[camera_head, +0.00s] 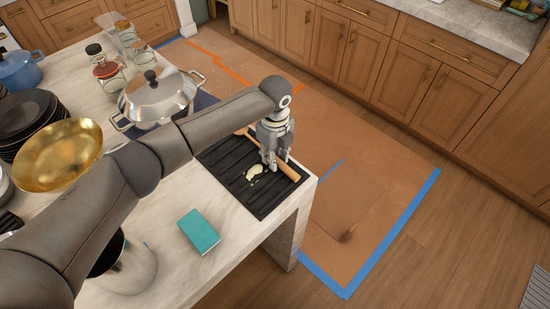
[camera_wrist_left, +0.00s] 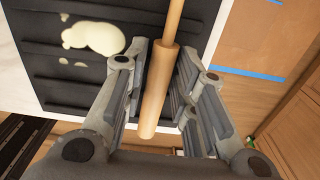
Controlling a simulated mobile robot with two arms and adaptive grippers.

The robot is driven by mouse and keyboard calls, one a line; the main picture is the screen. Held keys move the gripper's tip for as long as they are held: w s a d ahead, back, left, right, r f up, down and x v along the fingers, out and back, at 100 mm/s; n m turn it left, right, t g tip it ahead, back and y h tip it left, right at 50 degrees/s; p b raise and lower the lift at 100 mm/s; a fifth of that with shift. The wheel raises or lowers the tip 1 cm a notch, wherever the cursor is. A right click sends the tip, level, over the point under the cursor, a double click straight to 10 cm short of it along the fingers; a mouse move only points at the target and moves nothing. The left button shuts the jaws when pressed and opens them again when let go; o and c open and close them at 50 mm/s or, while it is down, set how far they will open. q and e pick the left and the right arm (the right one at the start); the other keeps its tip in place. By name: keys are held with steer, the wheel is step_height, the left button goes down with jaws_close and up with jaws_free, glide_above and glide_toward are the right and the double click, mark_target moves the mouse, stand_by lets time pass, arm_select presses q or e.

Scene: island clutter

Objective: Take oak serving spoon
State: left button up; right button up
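The oak serving spoon (camera_head: 284,164) lies on a black ribbed mat (camera_head: 259,205) near the counter's edge. In the left wrist view, its pale wooden handle (camera_wrist_left: 157,95) runs top to bottom, with a thicker end near the bottom. I cannot make out its bowl clearly. My left gripper (camera_head: 272,164) points down over the spoon. In the left wrist view, its fingers (camera_wrist_left: 163,60) stand on both sides of the handle, with narrow gaps showing, so it looks open around the handle. My right gripper is not in view.
A cream-coloured piece (camera_head: 254,172) lies on the mat beside the spoon. A silver lidded pot (camera_head: 157,97) stands behind the mat, and a teal box (camera_head: 199,231) lies in front. A gold bowl (camera_head: 62,155) and dark plates (camera_head: 22,112) are at left. Floor lies beyond the counter's right edge.

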arm_select(q)
jaws_close()
